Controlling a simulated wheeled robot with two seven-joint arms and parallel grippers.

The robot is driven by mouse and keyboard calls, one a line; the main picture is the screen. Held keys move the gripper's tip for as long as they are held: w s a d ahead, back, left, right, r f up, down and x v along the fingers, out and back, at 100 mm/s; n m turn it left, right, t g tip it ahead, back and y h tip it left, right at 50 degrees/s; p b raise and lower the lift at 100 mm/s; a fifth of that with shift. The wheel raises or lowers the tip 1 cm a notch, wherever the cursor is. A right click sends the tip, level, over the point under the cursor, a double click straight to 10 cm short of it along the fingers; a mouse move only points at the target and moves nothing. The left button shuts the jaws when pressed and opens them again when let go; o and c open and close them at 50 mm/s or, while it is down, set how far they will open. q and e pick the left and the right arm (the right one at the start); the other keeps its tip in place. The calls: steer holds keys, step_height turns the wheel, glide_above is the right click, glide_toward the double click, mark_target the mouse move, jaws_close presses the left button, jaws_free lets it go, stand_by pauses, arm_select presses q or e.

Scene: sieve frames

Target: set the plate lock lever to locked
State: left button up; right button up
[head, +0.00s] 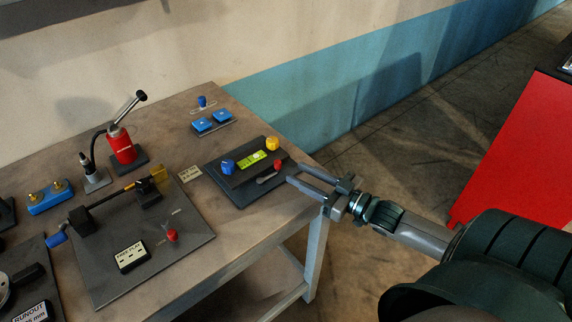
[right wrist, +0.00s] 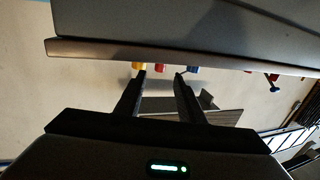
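I cannot read which lever is the plate lock. My right gripper (head: 292,174) is open and empty, its fingertips just right of the box's red knob; contact is unclear. Its spread fingers also show in the right wrist view (right wrist: 160,78). My left gripper is out of view.
A blue block (head: 50,197) lies at the left. Open floor lies right of the table, before a red cabinet (head: 515,150).

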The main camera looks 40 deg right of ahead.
steer(key=shift+p+x, duration=0.6)
steer(key=shift+x, duration=2.25)
jaws_close()
